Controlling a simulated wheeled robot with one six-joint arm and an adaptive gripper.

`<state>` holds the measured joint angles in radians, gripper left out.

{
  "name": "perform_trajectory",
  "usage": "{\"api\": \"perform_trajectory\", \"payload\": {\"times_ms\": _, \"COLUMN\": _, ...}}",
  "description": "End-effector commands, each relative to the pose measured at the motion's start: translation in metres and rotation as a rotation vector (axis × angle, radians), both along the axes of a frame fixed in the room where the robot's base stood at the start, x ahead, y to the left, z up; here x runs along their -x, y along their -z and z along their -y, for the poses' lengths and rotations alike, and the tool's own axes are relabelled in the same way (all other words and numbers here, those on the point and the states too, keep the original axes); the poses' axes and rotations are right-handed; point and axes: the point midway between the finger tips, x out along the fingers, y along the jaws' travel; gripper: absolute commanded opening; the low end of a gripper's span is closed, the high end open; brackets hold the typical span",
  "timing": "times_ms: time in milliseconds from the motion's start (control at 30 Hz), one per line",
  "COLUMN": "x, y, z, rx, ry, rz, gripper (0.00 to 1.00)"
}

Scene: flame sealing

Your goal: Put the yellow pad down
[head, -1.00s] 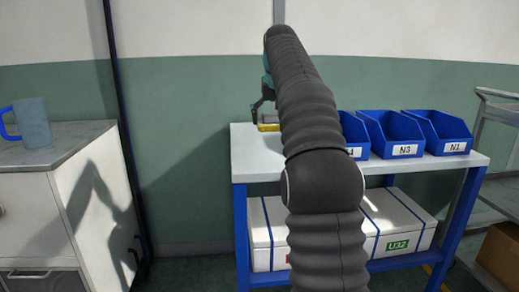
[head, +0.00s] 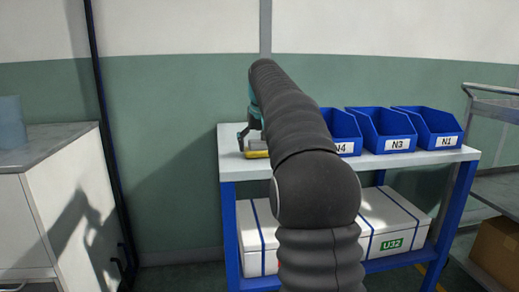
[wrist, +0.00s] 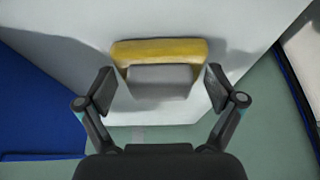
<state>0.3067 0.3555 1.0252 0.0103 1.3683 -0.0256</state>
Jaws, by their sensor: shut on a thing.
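The yellow pad (wrist: 158,48), a yellow bar with a grey part below it in the picture, is held by my gripper (wrist: 160,90). The two dark fingers stand on either side of its grey part in the wrist view. In the head view the yellow pad (head: 257,154) shows low over the left end of the white worktop (head: 235,167). My gripper (head: 250,136) is just above it, partly hidden by my arm. I cannot tell whether the pad touches the worktop.
Blue bins (head: 387,131) stand to the right on the worktop, one partly behind my arm. A white case (head: 395,222) lies on the shelf below. A grey-topped cabinet (head: 50,141) is at the left, and a cart (head: 492,105) at the right. The worktop's left end is free around the pad.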

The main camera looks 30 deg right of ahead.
Motion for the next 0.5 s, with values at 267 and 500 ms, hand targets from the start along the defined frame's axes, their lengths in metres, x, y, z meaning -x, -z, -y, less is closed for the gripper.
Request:
{"api": "perform_trajectory", "payload": {"times_ms": 267, "x": -0.0002, "y": 0.0007, "z": -0.0005, "rx": 0.000, "ry": -0.001, "rz": 0.000, "gripper": 0.52}}
{"api": "perform_trajectory", "payload": {"times_ms": 500, "x": -0.0002, "y": 0.0011, "z": -0.0003, "rx": 0.000, "ry": -0.001, "rz": 0.000, "gripper": 1.00}}
